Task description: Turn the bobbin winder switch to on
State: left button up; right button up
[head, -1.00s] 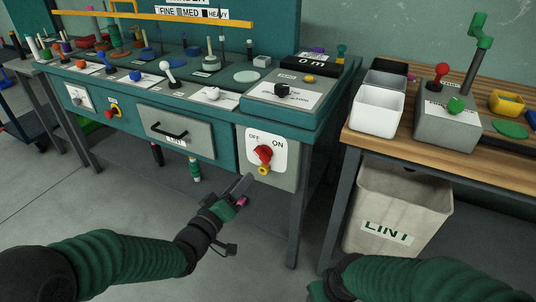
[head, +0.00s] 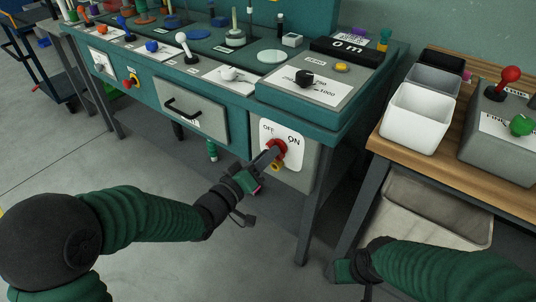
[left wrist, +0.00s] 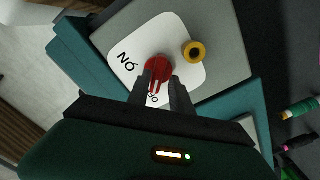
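The winder switch is a red knob (head: 277,149) on a white plate (head: 296,155) marked OFF and ON, on the front of the teal bench. In the left wrist view the red knob (left wrist: 158,68) has its grip part extending toward the partly hidden OFF mark. My left gripper (head: 268,157) is at the knob. Its two fingers (left wrist: 160,86) stand on either side of the grip part, with small gaps showing, so it looks open around it. Contact is hard to tell. My right gripper (head: 348,270) is low at the right; its fingers are not clear.
A drawer with a black handle (head: 183,110) is to the left. A wooden table (head: 400,150) with bins (head: 417,118) stands to the right, with a light bin (head: 425,215) beneath it. The floor in front is clear.

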pick_arm(q)
jog(key=shift+d, duration=0.35)
grip_shut()
jog(key=shift+a, duration=0.1)
jog(key=shift+m, duration=0.4)
jog(key=m+b, duration=0.1)
jog(key=m, duration=0.4)
jog(key=m+b, duration=0.2)
jog(key=m, duration=0.4)
jog(key=m+b, duration=0.1)
jog(key=m, duration=0.5)
jog(key=shift+s+f+b, duration=0.15)
jog(key=shift+f+b, duration=0.15)
